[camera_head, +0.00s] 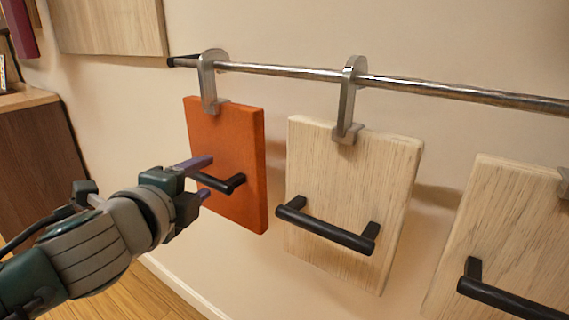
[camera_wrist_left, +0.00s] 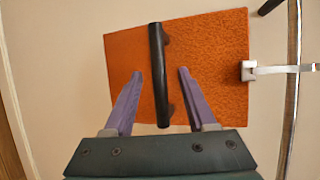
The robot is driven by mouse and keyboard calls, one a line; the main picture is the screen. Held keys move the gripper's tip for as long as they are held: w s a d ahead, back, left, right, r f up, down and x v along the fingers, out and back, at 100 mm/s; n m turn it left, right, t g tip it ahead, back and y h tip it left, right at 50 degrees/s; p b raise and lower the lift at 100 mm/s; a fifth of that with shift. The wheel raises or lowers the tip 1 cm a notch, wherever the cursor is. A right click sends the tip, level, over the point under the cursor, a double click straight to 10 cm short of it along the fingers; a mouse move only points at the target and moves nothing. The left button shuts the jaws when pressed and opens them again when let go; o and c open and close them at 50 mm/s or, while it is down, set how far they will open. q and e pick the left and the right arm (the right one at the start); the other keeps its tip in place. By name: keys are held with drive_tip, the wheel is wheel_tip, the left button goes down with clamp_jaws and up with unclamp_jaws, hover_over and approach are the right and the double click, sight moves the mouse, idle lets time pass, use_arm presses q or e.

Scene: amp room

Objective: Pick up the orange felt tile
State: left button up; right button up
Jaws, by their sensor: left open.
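The orange felt tile (camera_head: 226,150) hangs by a grey hook (camera_head: 209,82) from a metal rail, with a black bar handle (camera_head: 222,184) on its front. The tile also fills much of the left wrist view (camera_wrist_left: 215,55). My left gripper (camera_head: 207,178) is in front of the tile at the handle. In the left wrist view its two purple fingers (camera_wrist_left: 160,73) are open, one on each side of the black handle (camera_wrist_left: 158,75), with gaps on both sides. The left part of the handle is hidden behind the gripper in the head view. My right gripper is not in view.
The metal rail (camera_head: 300,72) runs along the wall above the tiles. A pale wood tile (camera_head: 350,190) with a black handle hangs just right of the orange one, and another (camera_head: 510,220) hangs farther right. A brown cabinet (camera_head: 38,150) stands at the left.

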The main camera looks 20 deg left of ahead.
use_arm(q)
drive_tip(key=shift+w+f, duration=0.15)
drive_tip(key=shift+w, duration=0.4)
clamp_jaws()
idle(1.0)
